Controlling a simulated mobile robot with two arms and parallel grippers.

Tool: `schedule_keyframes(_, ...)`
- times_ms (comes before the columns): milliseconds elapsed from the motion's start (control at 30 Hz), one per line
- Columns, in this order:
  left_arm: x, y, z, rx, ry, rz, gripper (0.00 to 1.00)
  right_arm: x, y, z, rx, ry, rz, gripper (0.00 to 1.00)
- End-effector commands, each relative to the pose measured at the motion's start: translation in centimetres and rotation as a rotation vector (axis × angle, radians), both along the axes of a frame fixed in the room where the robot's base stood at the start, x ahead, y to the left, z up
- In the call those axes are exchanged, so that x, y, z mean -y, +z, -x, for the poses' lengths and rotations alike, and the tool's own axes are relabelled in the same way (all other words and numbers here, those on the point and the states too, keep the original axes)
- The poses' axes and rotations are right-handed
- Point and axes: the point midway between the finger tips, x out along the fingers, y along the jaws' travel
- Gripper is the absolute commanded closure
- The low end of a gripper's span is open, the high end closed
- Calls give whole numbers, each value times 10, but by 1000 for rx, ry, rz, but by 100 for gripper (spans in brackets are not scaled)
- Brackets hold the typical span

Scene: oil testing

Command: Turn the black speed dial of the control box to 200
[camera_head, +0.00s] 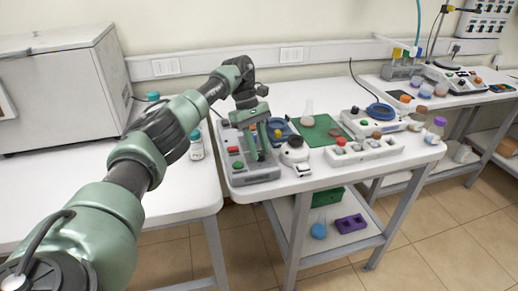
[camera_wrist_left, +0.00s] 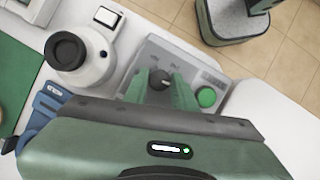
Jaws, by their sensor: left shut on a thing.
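The grey control box (camera_head: 240,172) sits at the front left of the right-hand white table. It has a red button (camera_head: 233,149) and a green button (camera_head: 238,165) on its top. In the left wrist view, the black speed dial (camera_wrist_left: 159,79) stands on the box (camera_wrist_left: 172,52) beside the green button (camera_wrist_left: 206,97). My left gripper (camera_head: 260,156) points down over the box. In the wrist view its green fingers (camera_wrist_left: 160,88) are shut on the dial, one on each side. The dial's scale and setting are too small to read. My right gripper is not in view.
A white device with a black round top (camera_head: 296,141) stands close right of the box. A green mat (camera_head: 316,130) holds a flask (camera_head: 309,112). A white rack (camera_head: 365,150) is at the front right. A bottle (camera_head: 196,145) stands left, near the gap between tables.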

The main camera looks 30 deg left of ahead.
Motion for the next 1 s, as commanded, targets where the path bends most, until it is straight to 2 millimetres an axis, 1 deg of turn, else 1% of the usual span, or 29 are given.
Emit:
schedule_keyframes(300, 0, 1, -1, 6, 0, 0, 100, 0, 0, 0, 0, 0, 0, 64)
schedule_keyframes(333, 0, 1, -1, 6, 0, 0, 66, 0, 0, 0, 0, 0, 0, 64)
schedule_keyframes(367, 0, 1, -1, 6, 0, 0, 57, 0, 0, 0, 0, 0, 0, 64)
schedule_keyframes(400, 0, 1, -1, 5, 0, 0, 52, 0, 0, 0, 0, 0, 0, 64)
schedule_keyframes(667, 0, 1, 0, 2, 0, 0, 52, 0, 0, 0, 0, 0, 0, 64)
schedule_keyframes(767, -1, 4, -1, 3, 1, 0, 52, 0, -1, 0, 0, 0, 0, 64)
schedule_keyframes(867, -5, 13, -3, 4, 2, 0, 52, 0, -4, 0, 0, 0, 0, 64)
schedule_keyframes(1000, -13, 36, -6, 6, 2, 1, 52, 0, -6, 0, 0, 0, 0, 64)
